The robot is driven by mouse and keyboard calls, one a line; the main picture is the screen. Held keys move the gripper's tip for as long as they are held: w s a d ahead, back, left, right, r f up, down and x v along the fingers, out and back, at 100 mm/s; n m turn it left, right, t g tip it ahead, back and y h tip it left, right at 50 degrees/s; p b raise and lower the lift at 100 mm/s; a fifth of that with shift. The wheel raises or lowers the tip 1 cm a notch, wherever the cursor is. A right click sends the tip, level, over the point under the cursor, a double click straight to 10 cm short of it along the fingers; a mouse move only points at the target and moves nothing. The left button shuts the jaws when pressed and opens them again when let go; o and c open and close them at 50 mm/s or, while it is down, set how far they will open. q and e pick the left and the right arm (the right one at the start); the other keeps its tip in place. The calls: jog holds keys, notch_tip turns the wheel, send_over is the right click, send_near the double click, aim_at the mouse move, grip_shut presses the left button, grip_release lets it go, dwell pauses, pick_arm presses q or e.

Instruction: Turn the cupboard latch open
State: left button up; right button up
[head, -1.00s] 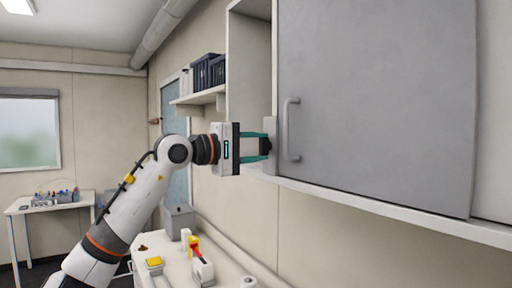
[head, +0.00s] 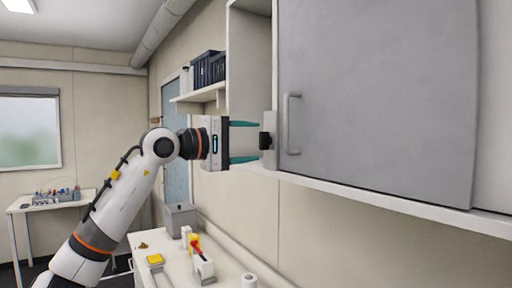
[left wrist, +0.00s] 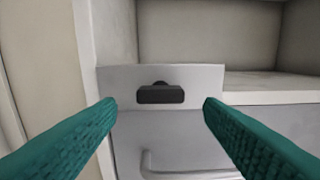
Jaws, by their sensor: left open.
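The cupboard latch (head: 265,141) is a small black knob on a light plate (head: 271,158) at the left edge of the grey cupboard door (head: 375,100). In the left wrist view the latch (left wrist: 160,95) is a dark bar lying level across the picture, centred between my fingers. My left gripper (head: 243,142) is wide open, its teal fingers above and below the latch's height, tips just left of it. The fingers of the left gripper (left wrist: 160,104) also show in the wrist view, with nothing between them touching the latch. My right gripper is out of view.
A bar handle (head: 290,124) stands on the door right of the latch. An open cupboard bay (head: 250,65) lies left of the door. Below is a white bench (head: 170,262) with a grey box (head: 180,220) and small items. A wall shelf (head: 198,97) holds dark bins.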

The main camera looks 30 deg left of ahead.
pick_arm(q)
jog(key=b+v, duration=0.3)
jog(key=v, duration=0.6)
jog(key=shift+s, duration=0.3)
jog(key=shift+a+f, duration=0.1)
